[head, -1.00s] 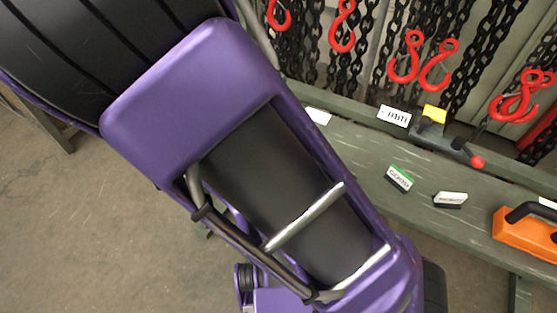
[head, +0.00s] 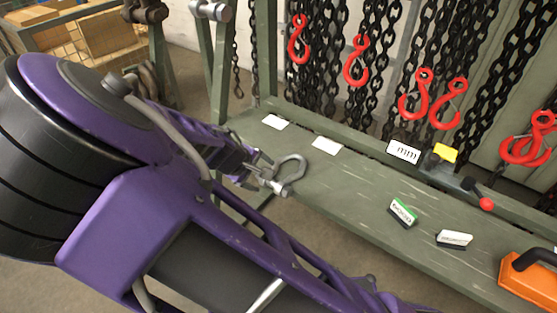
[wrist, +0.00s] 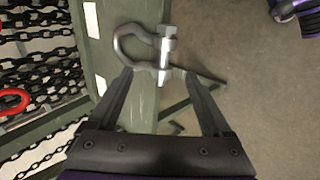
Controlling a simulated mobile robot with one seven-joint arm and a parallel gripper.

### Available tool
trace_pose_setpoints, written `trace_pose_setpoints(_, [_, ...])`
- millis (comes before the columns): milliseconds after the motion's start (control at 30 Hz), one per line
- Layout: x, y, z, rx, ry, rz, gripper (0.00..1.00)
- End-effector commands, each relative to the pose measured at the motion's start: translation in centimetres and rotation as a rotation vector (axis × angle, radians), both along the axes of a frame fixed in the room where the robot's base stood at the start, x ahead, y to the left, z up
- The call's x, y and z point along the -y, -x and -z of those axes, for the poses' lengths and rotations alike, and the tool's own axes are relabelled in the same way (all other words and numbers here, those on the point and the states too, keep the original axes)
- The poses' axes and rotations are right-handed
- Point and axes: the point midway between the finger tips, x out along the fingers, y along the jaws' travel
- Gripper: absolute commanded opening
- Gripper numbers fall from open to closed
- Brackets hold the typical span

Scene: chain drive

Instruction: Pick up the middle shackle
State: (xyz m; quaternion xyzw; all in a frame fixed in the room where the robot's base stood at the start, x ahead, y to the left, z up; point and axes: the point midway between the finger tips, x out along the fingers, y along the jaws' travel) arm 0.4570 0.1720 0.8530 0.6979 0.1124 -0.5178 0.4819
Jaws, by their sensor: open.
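A grey metal bow shackle (head: 302,168) shows at the left part of the green bench, right at my gripper's tips. My gripper (head: 262,170) is open and points right toward its pin side. In the wrist view, the shackle (wrist: 165,52) sits just beyond the fingertips of my gripper (wrist: 158,73), its pin roughly between them and its bow to the left. Nothing is held between the fingers.
The green bench (head: 350,190) carries blank cards, a green-and-white block (head: 402,212), a white block (head: 454,239) and an orange case (head: 530,275). Black chains with red hooks (head: 358,62) hang behind it. Concrete floor shows beyond the bench edge.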

Motion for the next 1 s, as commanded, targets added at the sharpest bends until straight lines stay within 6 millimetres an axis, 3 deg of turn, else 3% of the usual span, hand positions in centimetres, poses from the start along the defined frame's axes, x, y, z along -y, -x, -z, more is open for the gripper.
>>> trace_pose_setpoints(33, [0.5,-0.5,1.3,-0.001,0.001,0.006,0.84])
trace_pose_setpoints(133, [1.1,-1.3,2.7,-0.001,0.001,0.004,0.84])
trace_pose_setpoints(467, [1.7,-2.3,4.6,0.0,0.0,0.001,0.84])
trace_pose_setpoints(767, [2.4,-4.1,8.4,-0.001,0.0,0.004,0.84])
trace_pose_setpoints(1000, [2.5,-4.4,8.8,0.001,-0.001,-0.001,0.84])
